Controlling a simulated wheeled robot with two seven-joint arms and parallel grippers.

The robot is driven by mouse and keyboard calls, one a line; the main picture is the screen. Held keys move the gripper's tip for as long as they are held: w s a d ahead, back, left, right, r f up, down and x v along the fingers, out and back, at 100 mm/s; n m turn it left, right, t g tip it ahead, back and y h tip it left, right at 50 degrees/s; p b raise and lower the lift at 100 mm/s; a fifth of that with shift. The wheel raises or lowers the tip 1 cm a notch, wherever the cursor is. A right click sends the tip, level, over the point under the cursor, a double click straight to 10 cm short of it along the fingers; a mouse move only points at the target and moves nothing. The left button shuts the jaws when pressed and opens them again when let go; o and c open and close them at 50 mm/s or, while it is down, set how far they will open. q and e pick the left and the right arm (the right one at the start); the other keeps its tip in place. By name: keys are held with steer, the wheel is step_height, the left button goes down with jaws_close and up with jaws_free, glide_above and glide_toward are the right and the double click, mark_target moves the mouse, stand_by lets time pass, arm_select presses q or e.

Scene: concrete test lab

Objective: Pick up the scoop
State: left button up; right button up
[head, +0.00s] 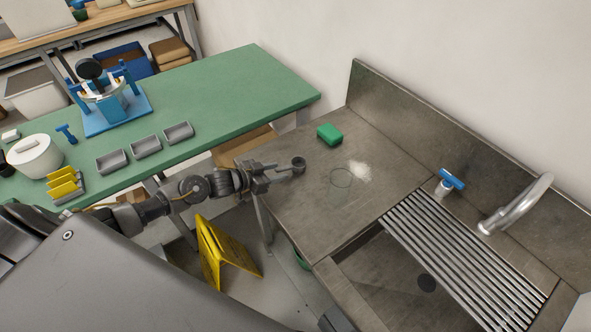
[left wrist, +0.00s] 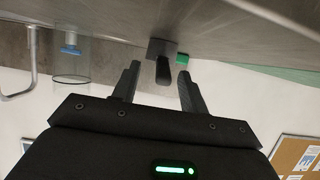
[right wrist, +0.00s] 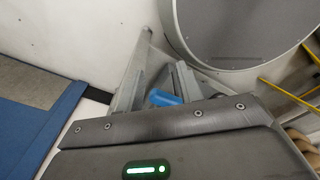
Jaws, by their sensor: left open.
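The scoop (head: 298,164) is dark grey, with a round cup and a short handle. It is at the left edge of the steel counter in the head view, its handle towards my left gripper (head: 274,169). In the left wrist view the scoop (left wrist: 162,48) appears upside down, its handle end between the fingertips of my open left gripper (left wrist: 160,80). I see a gap on both sides of the handle. My right gripper (right wrist: 160,76) shows only in the right wrist view; its fingers look apart, with a blue thing (right wrist: 165,98) showing between them, its contact unclear.
The steel counter (head: 300,215) holds a green sponge (head: 329,134), white powder (head: 358,171) and a clear round vessel (head: 341,178). A sink with a drain rack (head: 465,260) and tap (head: 520,203) lies right. A yellow floor sign (head: 225,255) stands below. The green table (head: 235,90) is left.

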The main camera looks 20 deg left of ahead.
mark_target(284, 167)
arm_select(q)
steer(key=b+x, duration=0.3)
steer(key=x, duration=0.1)
steer(key=shift+w+a+b, duration=0.1)
steer(key=shift+w+b, duration=0.15)
steer(key=shift+b, duration=0.15)
steer(key=shift+w+d, duration=0.25)
steer(key=shift+w, duration=0.2)
steer(key=shift+s+r, duration=0.15)
steer(key=shift+c, duration=0.6)
jaws_close()
